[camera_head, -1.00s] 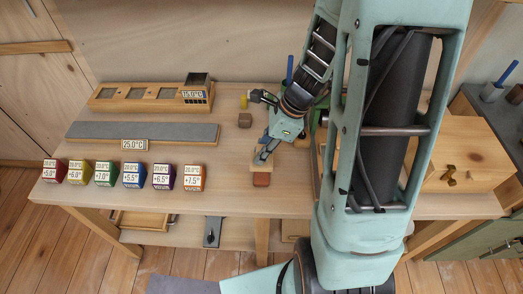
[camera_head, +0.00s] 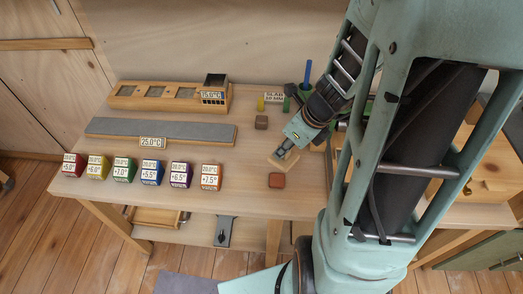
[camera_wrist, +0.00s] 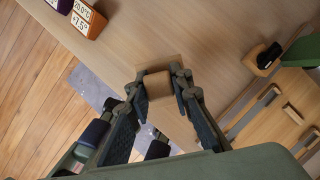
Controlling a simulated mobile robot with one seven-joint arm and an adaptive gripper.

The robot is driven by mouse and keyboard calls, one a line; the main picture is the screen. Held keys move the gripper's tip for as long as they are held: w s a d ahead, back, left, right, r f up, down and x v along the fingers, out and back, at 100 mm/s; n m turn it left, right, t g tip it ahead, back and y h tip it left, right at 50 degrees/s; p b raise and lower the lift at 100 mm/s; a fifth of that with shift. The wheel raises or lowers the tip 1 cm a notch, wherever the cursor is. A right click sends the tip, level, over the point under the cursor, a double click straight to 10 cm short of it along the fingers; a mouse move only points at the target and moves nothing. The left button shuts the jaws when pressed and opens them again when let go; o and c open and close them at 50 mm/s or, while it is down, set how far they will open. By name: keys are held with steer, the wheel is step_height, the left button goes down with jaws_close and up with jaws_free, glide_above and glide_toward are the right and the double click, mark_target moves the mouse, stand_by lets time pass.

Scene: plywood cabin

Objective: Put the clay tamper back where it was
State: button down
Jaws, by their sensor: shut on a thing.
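I cannot tell whether the base touches the bench.
Coloured weight-like cubes (camera_head: 152,173) line the front left, before a grey strip (camera_head: 160,131) and wooden tray (camera_head: 168,97). A wooden box (camera_head: 480,165) is right, partly behind my arm.

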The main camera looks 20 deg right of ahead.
steer(key=shift+s+d+r+m+h, duration=0.2)
steer(key=shift+r+m+h, duration=0.1)
steer(key=shift+m, duration=0.5)
steer(key=shift+w+f, duration=0.2)
steer(key=shift+w, duration=0.1)
steer(key=w+f+b, duration=0.2)
steer(key=w+f, duration=0.1)
steer(key=w, duration=0.1)
steer(key=w+d+f+b, duration=0.1)
steer(key=w+f+b, duration=0.1)
steer(key=w, duration=0.2)
steer(key=w+f+b, duration=0.2)
steer(key=w+f, duration=0.1)
steer(key=w, duration=0.1)
steer(key=shift+w+d+f+b, duration=0.25)
steer(key=shift+f+b, duration=0.1)
steer(key=b+x, duration=0.3)
steer(key=shift+s+d+f, duration=0.1)
steer(key=shift+d+f, duration=0.2)
steer(key=shift+f, duration=0.2)
steer(key=shift+b, duration=0.3)
steer(key=shift+f, duration=0.2)
steer(key=c, duration=1.7)
jaws_free()
steer(key=shift+c, duration=0.2)
